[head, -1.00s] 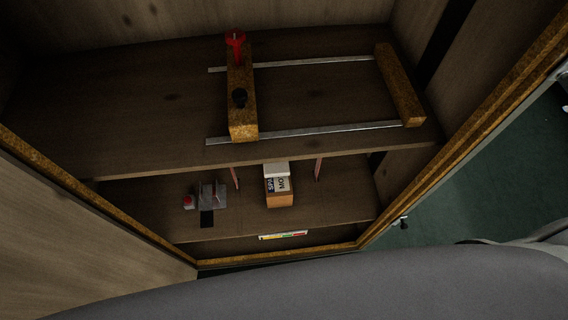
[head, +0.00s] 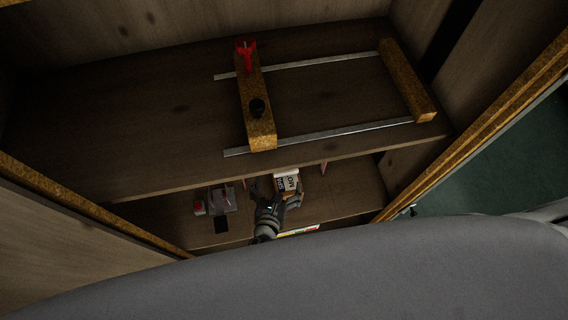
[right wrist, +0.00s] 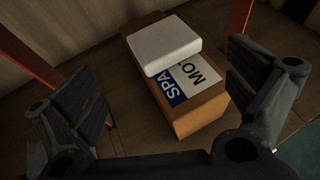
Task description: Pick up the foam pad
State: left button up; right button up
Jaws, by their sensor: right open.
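The white foam pad (right wrist: 164,45) lies flat on the far end of a small brown box (right wrist: 205,108) with a blue and white label. In the head view the pad (head: 286,171) is on the lower shelf, partly hidden by my right gripper. My right gripper (head: 276,193) is open, with its fingers at either side of the box. In the right wrist view the open fingers (right wrist: 170,92) frame the box from left and right, with the pad a little beyond the fingertips. Nothing is between the fingers in a grip. My left gripper is not in view.
The upper shelf (head: 130,140) overhangs the lower shelf (head: 345,190) and carries a wooden frame with metal rails (head: 320,135). Reddish posts (right wrist: 240,18) stand beside the box. A grey item (head: 222,198), a small red-and-white item (head: 199,207) and a dark plate (head: 221,225) sit left of it.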

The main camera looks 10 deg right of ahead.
jog(key=x, duration=0.3)
jog(key=shift+w+d+f, duration=0.1)
jog(key=shift+w+f, duration=0.05)
jog(key=shift+w, duration=0.05)
jog(key=shift+r+b+x, duration=0.15)
jog(key=shift+b+x, duration=0.15)
jog(key=shift+x, duration=1.05)
jog(key=shift+r+b+x, duration=0.15)
jog(key=shift+b+x, duration=0.1)
jog(key=shift+x, duration=1.1)
jog(key=shift+d, duration=0.1)
jog(key=c, duration=0.6)
